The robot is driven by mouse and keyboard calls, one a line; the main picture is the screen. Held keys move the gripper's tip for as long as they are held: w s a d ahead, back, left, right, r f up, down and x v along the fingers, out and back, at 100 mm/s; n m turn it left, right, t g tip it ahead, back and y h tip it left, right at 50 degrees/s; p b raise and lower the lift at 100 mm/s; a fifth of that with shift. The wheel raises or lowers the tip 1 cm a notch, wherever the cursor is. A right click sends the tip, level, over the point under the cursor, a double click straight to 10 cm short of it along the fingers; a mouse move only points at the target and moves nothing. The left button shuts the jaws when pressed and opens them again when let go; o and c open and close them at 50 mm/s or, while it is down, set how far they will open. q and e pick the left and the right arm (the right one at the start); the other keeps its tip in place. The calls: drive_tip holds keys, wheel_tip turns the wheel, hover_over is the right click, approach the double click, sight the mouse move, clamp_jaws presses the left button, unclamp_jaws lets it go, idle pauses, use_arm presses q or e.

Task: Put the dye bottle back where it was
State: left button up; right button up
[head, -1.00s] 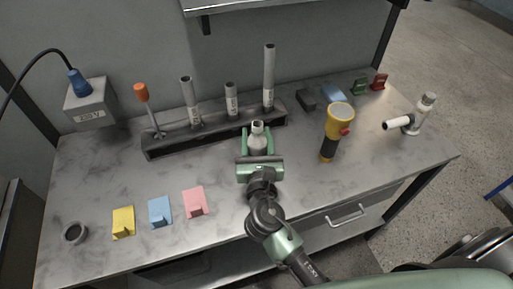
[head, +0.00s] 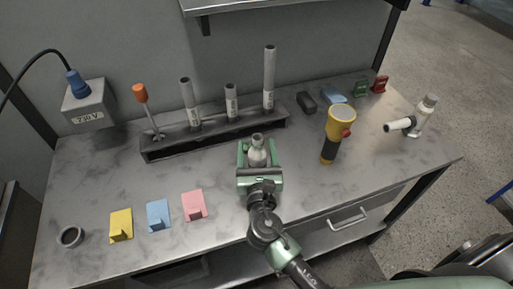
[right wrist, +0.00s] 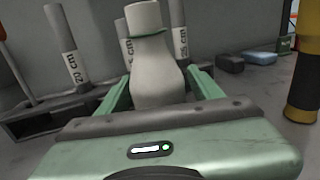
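A pale grey-white bottle (head: 258,154), which I take to be the dye bottle, stands upright at the middle of the metal table, in front of the rack. It also shows large in the right wrist view (right wrist: 158,75), with a narrow neck and rounded shoulders. My right gripper (head: 258,150) is around it, one green finger on each side. Gaps show between the fingers and the bottle in the head view, so the gripper looks open. The bottle's base is hidden by the gripper body. My left gripper is not in view.
Yellow, blue and pink tabs (head: 194,206) lie front left. Clear tabletop separates them.

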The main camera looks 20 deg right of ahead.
sight(258, 166)
drive_tip(key=shift+r, duration=0.1)
drive_tip(key=b+v, duration=0.2)
drive_tip(key=v, duration=0.9)
drive_tip(key=shift+s+b, duration=0.1)
drive_tip(key=shift+b, duration=0.2)
drive_tip(key=shift+s+a, duration=0.15)
drive_tip(key=shift+s, duration=0.3)
